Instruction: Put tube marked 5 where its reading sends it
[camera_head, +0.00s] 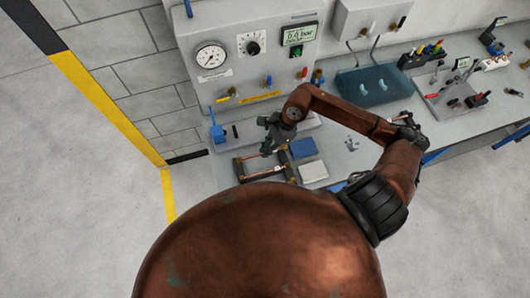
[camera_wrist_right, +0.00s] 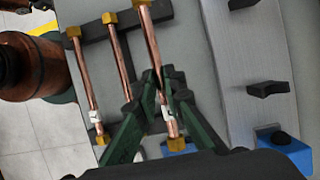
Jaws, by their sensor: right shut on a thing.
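My right gripper (camera_head: 270,143) is over the dark tube rack (camera_head: 240,167) on the bench. In the right wrist view its dark green fingers (camera_wrist_right: 160,84) are shut on the rightmost copper tube (camera_wrist_right: 151,40), which has brass ends and a white tag. The tag's number is too small to read, so I cannot tell if it is tube 5. Two other copper tubes, a middle one (camera_wrist_right: 122,57) and a left one (camera_wrist_right: 88,75), lie to its left across the rack. I cannot tell whether the held tube is clear of the rack. My left gripper is not in view.
Behind the rack stands a grey test panel with a round gauge (camera_head: 210,57), a knob (camera_head: 251,43) and a display reading 0.0 bar (camera_head: 299,36). A blue pad (camera_head: 303,148) and a white pad (camera_head: 313,171) lie right of the rack. A teal tray (camera_head: 352,92) stands farther right.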

